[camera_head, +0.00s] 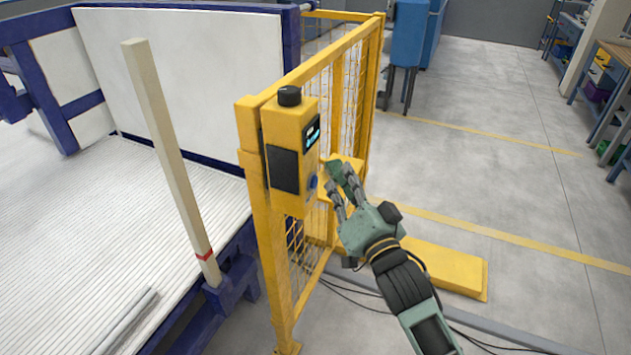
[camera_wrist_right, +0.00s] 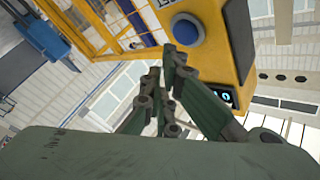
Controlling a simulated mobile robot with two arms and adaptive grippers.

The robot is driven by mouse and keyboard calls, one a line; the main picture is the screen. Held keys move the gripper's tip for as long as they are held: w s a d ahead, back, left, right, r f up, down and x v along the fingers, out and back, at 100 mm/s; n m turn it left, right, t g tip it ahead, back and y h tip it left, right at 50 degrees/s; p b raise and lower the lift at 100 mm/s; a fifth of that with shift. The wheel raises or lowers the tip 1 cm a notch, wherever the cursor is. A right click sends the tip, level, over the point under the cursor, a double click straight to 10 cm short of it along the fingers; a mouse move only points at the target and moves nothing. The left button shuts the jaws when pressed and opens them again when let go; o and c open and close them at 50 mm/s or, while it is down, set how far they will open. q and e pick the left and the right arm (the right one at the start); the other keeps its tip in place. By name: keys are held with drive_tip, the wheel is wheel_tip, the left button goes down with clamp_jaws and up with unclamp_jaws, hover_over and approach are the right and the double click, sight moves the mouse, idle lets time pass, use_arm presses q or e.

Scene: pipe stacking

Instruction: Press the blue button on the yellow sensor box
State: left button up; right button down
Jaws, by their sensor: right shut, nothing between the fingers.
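The yellow sensor box (camera_head: 291,158) is mounted on the yellow fence post, with a black knob on top, a small lit display and a dark panel. Its blue button (camera_head: 313,183) shows low on the side facing right. In the right wrist view the blue button (camera_wrist_right: 187,29) sits in a dark ring on the yellow box (camera_wrist_right: 215,35), upper right of centre. My right gripper (camera_head: 342,178) is shut and empty, just right of the button. In the wrist view its fingertips (camera_wrist_right: 166,62) are just below the button; I cannot tell whether they touch the box. My left gripper is not in view.
The yellow mesh fence (camera_head: 345,95) runs back behind the box. A pale upright post (camera_head: 165,140) with a red band stands left, beside the white ribbed table (camera_head: 75,225). A yellow floor plate (camera_head: 450,268) and cables lie below my right arm. The floor to the right is open.

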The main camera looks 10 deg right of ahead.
drive_tip(key=shift+s+d+p, duration=0.25)
drive_tip(key=shift+s+d, duration=0.4)
drive_tip(key=shift+d, duration=0.25)
drive_tip(key=shift+s+d+p, duration=0.2)
drive_tip(key=shift+s+d, duration=0.4)
drive_tip(key=shift+d, duration=0.3)
